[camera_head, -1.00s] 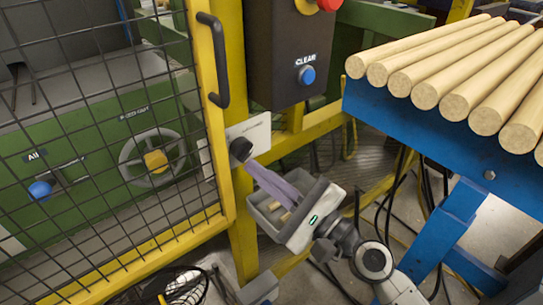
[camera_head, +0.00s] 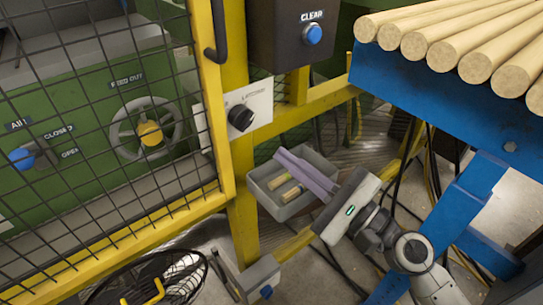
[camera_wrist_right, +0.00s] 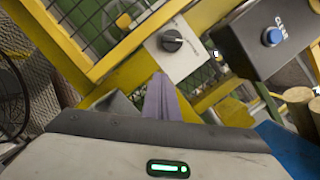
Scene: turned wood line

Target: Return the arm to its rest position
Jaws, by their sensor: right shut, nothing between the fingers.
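My right gripper (camera_head: 282,153) has long purple fingers pressed together with nothing between them. It points up and left, in front of a grey bin in the head view. Its fingertips are apart from the black knob (camera_head: 240,118) on the white plate (camera_head: 262,100). The right wrist view shows the same shut fingers (camera_wrist_right: 160,98) below the knob (camera_wrist_right: 172,41). My right arm comes in from the lower right, beside the blue table leg.
The grey bin (camera_head: 262,197) holds short wooden pieces. A yellow-framed mesh door (camera_head: 222,150) stands left. A blue table (camera_head: 440,98) with several round wooden bars (camera_head: 440,45) is at upper right. A dark box with a blue CLEAR button (camera_head: 312,34) hangs above. Cables hang near my arm.

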